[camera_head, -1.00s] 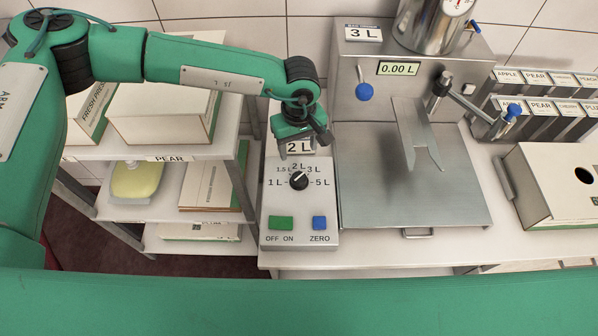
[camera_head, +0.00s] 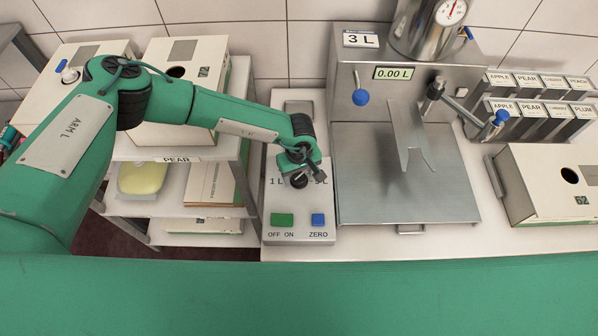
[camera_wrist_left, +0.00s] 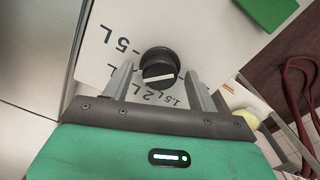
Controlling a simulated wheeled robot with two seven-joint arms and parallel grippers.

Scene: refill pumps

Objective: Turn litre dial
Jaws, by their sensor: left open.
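The litre dial is a round black knob with a white pointer line (camera_wrist_left: 158,65) on a white control panel (camera_head: 270,215) marked 1 L to 5 L. In the left wrist view the 5 L, 2 L and 1.5 L marks show; which mark the line points at is unclear. My left gripper (camera_head: 299,182) is over the dial, hiding much of it in the head view. Its two fingers (camera_wrist_left: 157,72) are open, one on each side of the knob; I cannot tell if they touch it. A sign (camera_head: 374,39) reads 3 L. My right gripper is not in view.
A green OFF/ON button (camera_head: 282,219) and a blue ZERO button (camera_head: 318,219) sit below the dial. The steel machine (camera_head: 405,110) right of the panel shows 0.00 L. Boxes (camera_head: 185,60) stand on a shelf at left; another box (camera_head: 548,185) stands at right.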

